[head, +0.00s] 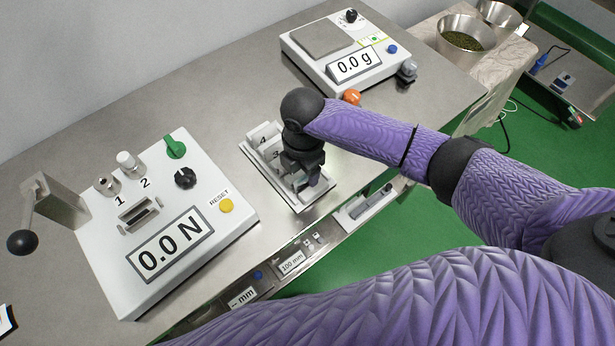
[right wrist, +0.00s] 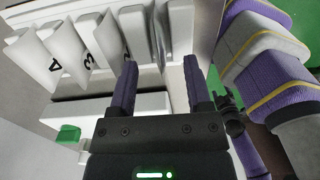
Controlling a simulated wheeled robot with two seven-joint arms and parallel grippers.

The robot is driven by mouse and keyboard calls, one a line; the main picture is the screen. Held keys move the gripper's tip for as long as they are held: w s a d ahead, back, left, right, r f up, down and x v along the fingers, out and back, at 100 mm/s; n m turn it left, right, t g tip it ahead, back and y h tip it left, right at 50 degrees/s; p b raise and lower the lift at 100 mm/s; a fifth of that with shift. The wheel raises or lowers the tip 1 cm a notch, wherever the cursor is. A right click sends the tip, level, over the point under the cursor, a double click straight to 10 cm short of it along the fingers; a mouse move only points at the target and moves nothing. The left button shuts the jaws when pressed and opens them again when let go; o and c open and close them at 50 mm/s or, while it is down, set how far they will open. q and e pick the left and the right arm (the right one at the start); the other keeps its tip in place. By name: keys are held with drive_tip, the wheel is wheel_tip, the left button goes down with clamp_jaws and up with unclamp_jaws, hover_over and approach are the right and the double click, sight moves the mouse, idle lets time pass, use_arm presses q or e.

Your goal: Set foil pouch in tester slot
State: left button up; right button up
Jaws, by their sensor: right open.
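The tester (head: 120,262) is the white box at the left of the head view, its display reading 0.0 N. Its dark slot (head: 138,213) lies in a raised block and looks empty. A white rack (head: 318,203) right of it holds several upright pale grey pieces, some numbered; a piece marked 4 (right wrist: 45,57) shows in the right wrist view. I cannot tell which are foil pouches. My right gripper (head: 306,186) points down over the rack's near end. In the right wrist view its fingers (right wrist: 160,65) are apart, with pale pieces beyond them. My left gripper is out of view.
A scale (head: 325,75) reading 0.0 g stands at the back. An orange knob (head: 351,97) lies behind my wrist. A lever with a black ball (head: 22,243) rises left of the tester. Bare steel bench (head: 225,100) lies behind the tester and rack.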

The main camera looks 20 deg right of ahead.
sight(307, 179)
wheel_tip(307, 179, down, 3)
drive_tip(key=shift+r+b, duration=0.15)
drive_tip(key=shift+b, duration=0.2)
drive_tip(key=shift+r, duration=0.15)
drive_tip(key=shift+c, duration=0.4)
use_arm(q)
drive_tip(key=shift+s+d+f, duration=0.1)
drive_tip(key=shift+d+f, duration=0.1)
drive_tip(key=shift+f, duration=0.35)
use_arm(e)
clamp_jaws()
